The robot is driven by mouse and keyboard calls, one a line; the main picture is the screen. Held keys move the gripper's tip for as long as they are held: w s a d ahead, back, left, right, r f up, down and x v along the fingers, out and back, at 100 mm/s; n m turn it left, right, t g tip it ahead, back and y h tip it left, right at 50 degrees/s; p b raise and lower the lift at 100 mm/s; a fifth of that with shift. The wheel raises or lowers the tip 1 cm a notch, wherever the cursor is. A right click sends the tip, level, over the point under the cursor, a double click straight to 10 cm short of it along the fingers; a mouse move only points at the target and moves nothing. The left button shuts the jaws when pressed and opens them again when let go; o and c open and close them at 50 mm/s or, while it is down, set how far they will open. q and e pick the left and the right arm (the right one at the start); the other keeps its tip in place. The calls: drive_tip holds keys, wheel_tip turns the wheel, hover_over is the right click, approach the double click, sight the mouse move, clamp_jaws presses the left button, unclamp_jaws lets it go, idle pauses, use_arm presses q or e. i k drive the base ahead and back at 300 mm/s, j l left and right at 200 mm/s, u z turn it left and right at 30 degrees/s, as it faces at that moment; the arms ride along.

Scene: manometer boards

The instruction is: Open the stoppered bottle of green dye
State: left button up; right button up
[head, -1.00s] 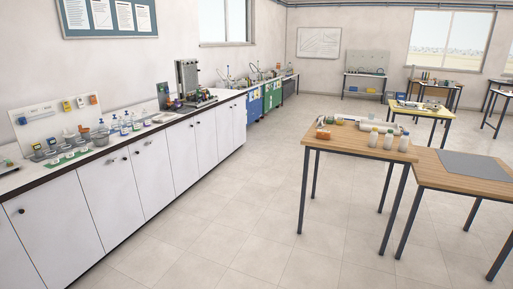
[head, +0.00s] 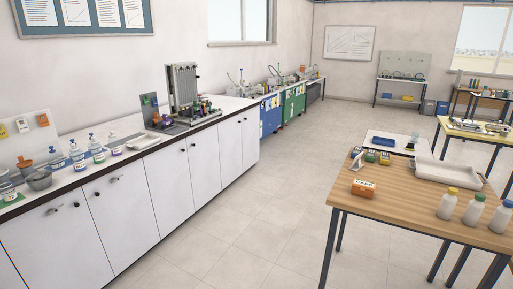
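I cannot pick out a stoppered bottle of green dye for certain. On the left counter, several clear bottles with blue tops (head: 97,151) stand in a row. Neither of my grippers is in view.
The tiled floor (head: 260,215) between counter and table is clear.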

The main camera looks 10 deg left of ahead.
sight(96, 150)
drive_tip(key=i+l+u, duration=0.1)
drive_tip(key=i+u, duration=0.4)
drive_tip(key=i+l+u, duration=0.3)
drive_tip(key=i+u, duration=0.15)
drive_tip(key=i+l+u, duration=0.35)
drive_tip(key=l+u, duration=0.15)
drive_tip(key=i+l+u, duration=0.3)
drive_tip(key=l+u, duration=0.2)
drive_tip(key=i+l+u, duration=0.2)
drive_tip(key=l+u, duration=0.25)
drive_tip(key=l, duration=0.3)
drive_tip(key=i+l, duration=0.3)
drive_tip(key=i, duration=0.2)
drive_tip(key=i+l, duration=0.25)
drive_tip(key=i, duration=0.25)
